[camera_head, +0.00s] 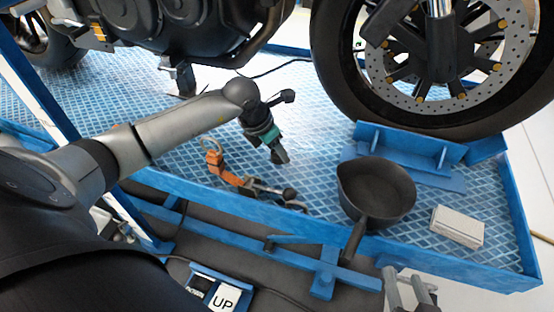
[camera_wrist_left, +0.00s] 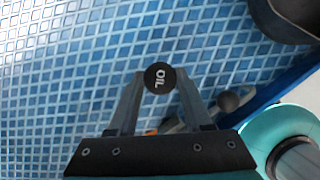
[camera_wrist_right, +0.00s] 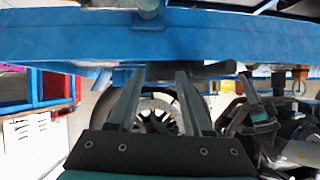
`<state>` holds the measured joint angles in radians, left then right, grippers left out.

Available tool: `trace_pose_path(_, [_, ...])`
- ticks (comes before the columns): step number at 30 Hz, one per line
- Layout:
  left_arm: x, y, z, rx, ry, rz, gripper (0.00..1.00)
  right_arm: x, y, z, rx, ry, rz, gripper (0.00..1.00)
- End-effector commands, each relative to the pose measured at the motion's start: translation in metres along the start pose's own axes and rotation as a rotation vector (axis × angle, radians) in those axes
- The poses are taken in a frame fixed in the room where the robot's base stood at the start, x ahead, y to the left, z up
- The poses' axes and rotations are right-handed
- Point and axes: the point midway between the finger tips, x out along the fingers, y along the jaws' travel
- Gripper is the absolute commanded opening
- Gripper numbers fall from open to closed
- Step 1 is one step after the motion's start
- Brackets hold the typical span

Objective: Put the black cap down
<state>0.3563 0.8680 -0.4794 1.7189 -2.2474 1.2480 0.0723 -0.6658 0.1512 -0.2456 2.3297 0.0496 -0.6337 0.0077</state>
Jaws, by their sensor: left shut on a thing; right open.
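The black cap (camera_wrist_left: 159,77) is round and marked "OIL". In the left wrist view it sits between the fingertips of my left gripper, which is shut on it. In the head view my left gripper (camera_head: 279,156) points down over the blue-white patterned platform (camera_head: 330,135); the cap cannot be made out there. How far the cap is above the platform is hard to tell. My right gripper (camera_wrist_right: 154,75) is open and empty in the right wrist view, with a blue beam (camera_wrist_right: 80,35) ahead of it.
An orange strap with a metal buckle (camera_head: 228,172) lies left of and in front of my left gripper. A black pan (camera_head: 377,188) and a white box (camera_head: 457,226) stand to the right. The motorcycle's front wheel (camera_head: 340,80) is behind. Platform between gripper and pan is clear.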

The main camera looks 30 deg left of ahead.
Motion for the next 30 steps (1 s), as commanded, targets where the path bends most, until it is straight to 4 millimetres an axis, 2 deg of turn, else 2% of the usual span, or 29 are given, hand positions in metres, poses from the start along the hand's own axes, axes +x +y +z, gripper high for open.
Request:
trace_pose_path(12, [0.031, 0.000, -0.013, -0.001, 0.001, -0.001, 0.00, 0.003, -0.024, -0.011, 0.040, 0.250, -0.063, 0.50])
trace_pose_path(27, [0.036, 0.000, -0.015, 0.000, 0.001, 0.000, 0.00, 0.000, -0.028, -0.015, 0.052, 0.311, -0.076, 0.50])
trace_pose_path(28, [0.037, 0.000, -0.016, 0.000, 0.001, 0.000, 0.51, -0.001, -0.029, -0.016, 0.053, 0.318, -0.077, 0.50])
trace_pose_path(30, [0.036, 0.000, -0.015, 0.000, 0.001, 0.000, 0.59, -0.001, -0.028, -0.017, 0.052, 0.316, -0.076, 0.50])
